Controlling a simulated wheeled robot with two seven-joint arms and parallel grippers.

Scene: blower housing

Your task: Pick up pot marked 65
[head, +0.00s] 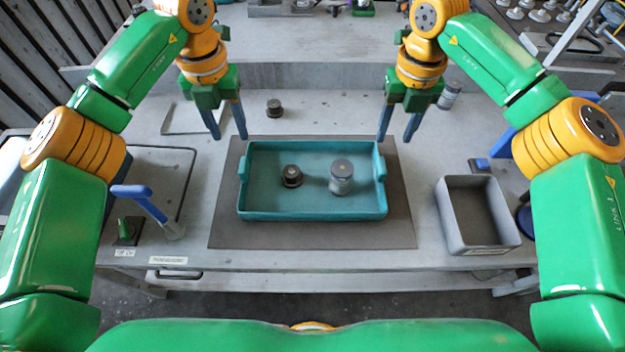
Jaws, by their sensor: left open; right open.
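A teal tray (312,213) on a dark mat holds two pots. A short dark pot (291,176) stands left of the tray's middle, and a taller grey pot (341,178) stands to its right. Another short dark pot (274,108) is on the table behind the tray. A grey pot-like cylinder (450,95) stands at the back right, near my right gripper. No number is readable on any of them. My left gripper (227,136) is open and empty above the tray's back left corner. My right gripper (396,138) is open and empty by the back right corner.
A grey bin (478,246) stands right of the dark mat (225,225). A blue-handled tool (147,203) and a small green-knobbed box (127,232) are at the left. A raised ledge runs along the table's back. The table between the grippers is mostly clear.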

